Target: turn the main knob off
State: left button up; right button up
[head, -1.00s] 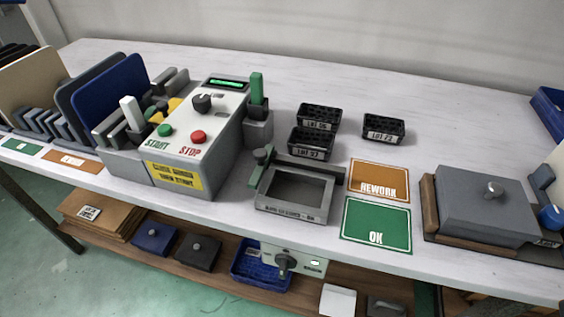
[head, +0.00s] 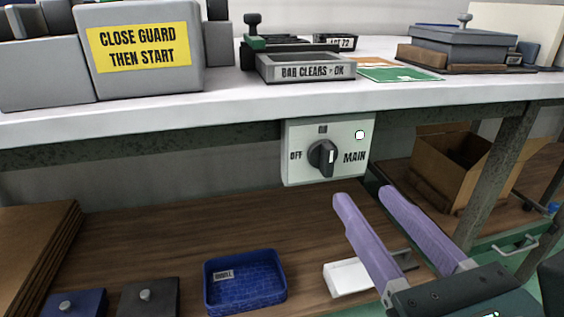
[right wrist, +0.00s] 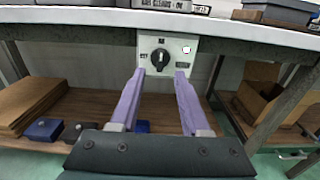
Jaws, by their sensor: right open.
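The main knob (head: 322,158) is a black rotary knob on a pale switch panel (head: 301,175) under the table's front edge. OFF is printed to its left and MAIN to its right. Its grip stands roughly upright; I cannot tell its exact setting. A small pale lamp (head: 360,135) is at the panel's upper right. My right gripper (head: 364,195), with two purple fingers, is open and empty, below and in front of the panel. In the right wrist view the knob (right wrist: 160,58) shows just beyond and between the fingertips (right wrist: 160,73), apart from them. My left gripper is out of view.
The white tabletop (head: 200,105) overhangs the panel. A lower wooden shelf (head: 180,235) holds a blue basket (head: 245,282) and a white block (head: 350,278). A table leg (head: 490,180) and a cardboard box (head: 445,165) stand to the right. Space directly before the knob looks clear.

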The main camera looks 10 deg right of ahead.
aim_at(332, 151)
jog(key=w, duration=0.9)
jog(key=shift+w+r, duration=0.2)
jog(key=shift+w, duration=0.1)
jog(key=shift+c, duration=0.2)
grip_shut()
